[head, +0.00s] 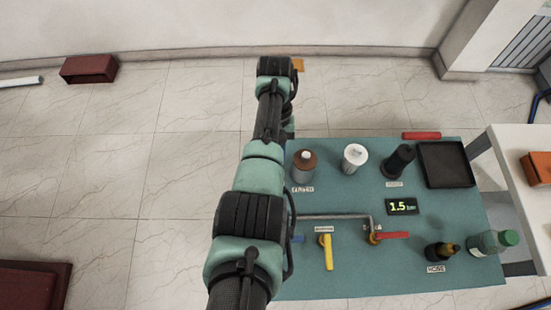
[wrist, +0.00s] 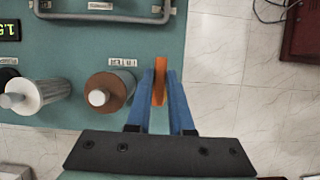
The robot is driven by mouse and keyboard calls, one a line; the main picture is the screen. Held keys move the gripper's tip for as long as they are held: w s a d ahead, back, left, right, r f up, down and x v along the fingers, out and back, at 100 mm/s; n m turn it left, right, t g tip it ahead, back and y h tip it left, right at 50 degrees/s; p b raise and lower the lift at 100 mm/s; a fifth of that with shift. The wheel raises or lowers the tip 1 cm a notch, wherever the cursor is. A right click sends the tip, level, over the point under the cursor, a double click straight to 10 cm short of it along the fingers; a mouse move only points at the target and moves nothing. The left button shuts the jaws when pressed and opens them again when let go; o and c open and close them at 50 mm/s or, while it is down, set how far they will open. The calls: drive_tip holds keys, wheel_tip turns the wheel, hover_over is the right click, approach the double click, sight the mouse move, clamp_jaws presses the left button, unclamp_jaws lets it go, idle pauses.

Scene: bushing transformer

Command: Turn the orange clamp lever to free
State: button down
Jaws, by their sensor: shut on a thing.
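The orange clamp lever (wrist: 160,84) stands at the edge of the teal bench top in the wrist view, beside a brown bushing with a pale tip (wrist: 108,92). My gripper (wrist: 161,74) has its two blue fingers on either side of the lever and is shut on it. The lever lies roughly in line with the fingers. In the head view my arm hides the gripper and the lever; the brown bushing (head: 304,165) shows just right of the arm.
The teal bench (head: 340,275) also bears a white bushing (head: 355,158), a black one (head: 399,160), a black tray (head: 445,165), a display reading 1.5 (head: 401,207), a yellow lever (head: 326,252), a red lever (head: 392,235) and bottles (head: 483,243). Tiled floor left is mostly clear.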

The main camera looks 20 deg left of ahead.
drive_tip(key=c, duration=0.8)
unclamp_jaws()
drive_tip(key=p+v, duration=0.1)
drive_tip(key=v, duration=1.2)
